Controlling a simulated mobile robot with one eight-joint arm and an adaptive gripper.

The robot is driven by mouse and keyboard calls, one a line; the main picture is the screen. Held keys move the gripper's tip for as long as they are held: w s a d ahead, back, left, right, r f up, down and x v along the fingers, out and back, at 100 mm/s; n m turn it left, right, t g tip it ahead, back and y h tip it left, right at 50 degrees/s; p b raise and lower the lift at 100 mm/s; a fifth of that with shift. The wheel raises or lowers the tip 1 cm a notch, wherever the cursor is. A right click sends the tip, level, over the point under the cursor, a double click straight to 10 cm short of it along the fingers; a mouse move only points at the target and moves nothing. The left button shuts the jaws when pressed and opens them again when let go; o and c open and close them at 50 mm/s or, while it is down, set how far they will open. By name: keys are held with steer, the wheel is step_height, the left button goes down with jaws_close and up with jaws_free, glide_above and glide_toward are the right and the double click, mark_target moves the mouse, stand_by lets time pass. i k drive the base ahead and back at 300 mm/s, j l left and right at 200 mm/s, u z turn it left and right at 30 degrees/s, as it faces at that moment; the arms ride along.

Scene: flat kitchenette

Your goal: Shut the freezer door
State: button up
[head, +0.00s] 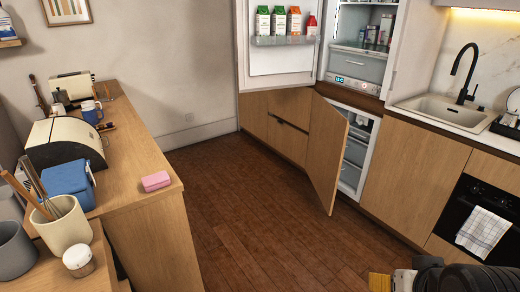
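The freezer door (327,153) is a wood-fronted lower door in the head view. It stands ajar, swung out into the room over the floor. The freezer compartment (354,150) shows behind it, white inside with drawers. Part of my dark arm (455,277) shows at the bottom right edge, well apart from the door.
The fridge door (282,55) above is also open, with cartons in its rack. A sink counter (450,113) and an oven (483,215) with a towel stand at the right. A cluttered wooden counter (140,150) is at the left. The brown floor (255,215) between is clear.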

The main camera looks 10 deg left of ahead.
mark_target(329, 129)
steer(key=i+j, duration=0.2)
steer(key=i, duration=0.3)
steer(key=i+j, duration=0.2)
steer(key=i, duration=0.3)
steer(key=i+j, duration=0.25)
steer(key=i, duration=0.25)
steer(key=i+j+u, duration=0.1)
steer(key=i, duration=0.4)
steer(key=i+j, duration=0.25)
steer(key=i, duration=0.25)
steer(key=i+j, duration=0.2)
steer(key=i, duration=0.3)
